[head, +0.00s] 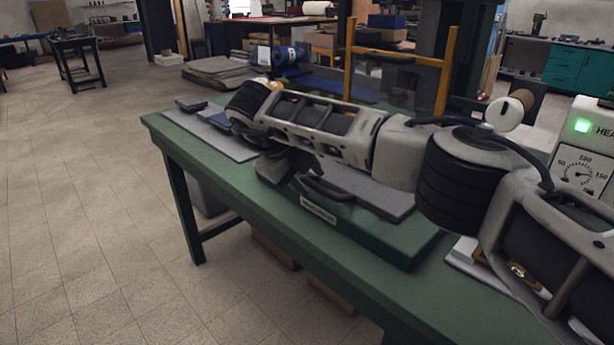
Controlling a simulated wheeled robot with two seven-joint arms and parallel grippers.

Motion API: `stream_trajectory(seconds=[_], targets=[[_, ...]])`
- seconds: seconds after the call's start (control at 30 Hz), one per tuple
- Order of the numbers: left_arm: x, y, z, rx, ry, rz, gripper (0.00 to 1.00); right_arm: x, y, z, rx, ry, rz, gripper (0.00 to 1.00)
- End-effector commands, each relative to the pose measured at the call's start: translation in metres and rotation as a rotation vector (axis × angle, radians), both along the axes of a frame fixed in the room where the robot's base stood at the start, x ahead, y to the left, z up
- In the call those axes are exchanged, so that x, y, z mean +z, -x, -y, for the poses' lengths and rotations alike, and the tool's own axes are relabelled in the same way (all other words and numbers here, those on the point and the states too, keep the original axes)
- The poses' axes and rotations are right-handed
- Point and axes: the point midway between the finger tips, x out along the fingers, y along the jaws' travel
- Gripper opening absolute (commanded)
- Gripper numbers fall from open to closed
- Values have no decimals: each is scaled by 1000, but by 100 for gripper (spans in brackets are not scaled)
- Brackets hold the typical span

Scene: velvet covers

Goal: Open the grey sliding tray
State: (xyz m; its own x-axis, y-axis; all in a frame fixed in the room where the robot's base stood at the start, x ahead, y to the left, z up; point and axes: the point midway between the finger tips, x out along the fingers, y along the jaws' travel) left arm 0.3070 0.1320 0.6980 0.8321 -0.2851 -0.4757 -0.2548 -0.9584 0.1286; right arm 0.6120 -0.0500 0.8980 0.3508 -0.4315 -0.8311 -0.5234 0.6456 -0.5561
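A flat grey tray (385,200) lies on a dark green base (400,243) on the workbench. A black curved handle (328,190) sits at the front of it, above a small white label. My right arm reaches across from the right and hides the tray's back part. My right gripper (280,170) points down just left of the handle, close to it. Its fingers are dark and partly hidden by the wrist, so contact with the handle and finger opening cannot be told. My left gripper is out of view.
The green workbench (255,205) carries a grey sheet (225,143) with small dark pieces at its left end. A pale machine (582,165) with a gauge and lit green lamp stands at right. A yellow frame (447,70) rises behind. The floor at left is clear.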

Motion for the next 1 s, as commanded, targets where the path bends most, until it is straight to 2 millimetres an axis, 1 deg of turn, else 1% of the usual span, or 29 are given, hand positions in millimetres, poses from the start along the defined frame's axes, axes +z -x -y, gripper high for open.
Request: stream_trajectory(seconds=[0.17, 0.27, 0.37, 0.6, 0.73, 0.9, 1.0], targets=[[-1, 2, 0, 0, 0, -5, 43, 2, 1, -1, 1, -1, 1, 36], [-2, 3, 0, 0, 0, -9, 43, 11, 4, -6, 1, -1, 1, 36], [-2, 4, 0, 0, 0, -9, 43, 27, 11, -14, 3, 0, 3, 36], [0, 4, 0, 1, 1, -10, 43, 77, 31, -40, 2, 0, 4, 36], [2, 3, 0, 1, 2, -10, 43, 101, 42, -52, 1, 0, 4, 36], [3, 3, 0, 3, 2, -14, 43, 123, 51, -64, 1, 0, 1, 36], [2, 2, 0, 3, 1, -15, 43, 130, 54, -67, 1, -1, 1, 36]])
